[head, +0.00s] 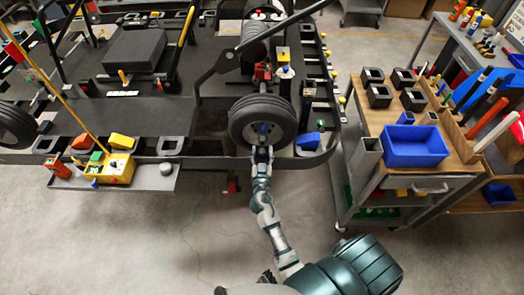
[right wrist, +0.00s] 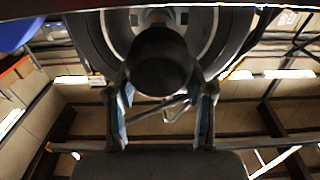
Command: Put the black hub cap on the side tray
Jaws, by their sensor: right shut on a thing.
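My right gripper (head: 263,133) is at the centre of the front kart wheel (head: 247,112), reaching in from below in the head view. In the right wrist view its two fingers (right wrist: 162,92), with blue pads, stand either side of the black hub cap (right wrist: 160,60), a dark round piece in front of the wheel. The gripper is shut on it. I cannot tell whether the cap still touches the wheel. In the head view the cap is mostly hidden by the gripper. The grey side tray (head: 140,184) is at the left, along the kart stand's front edge. My left gripper is not in view.
A yellow box (head: 118,168), a red piece (head: 58,167) and a small grey round piece (head: 166,168) are on the side tray. A wooden-topped cart (head: 400,150) with a blue bin (head: 415,147) stands at the right. The floor before the stand is clear.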

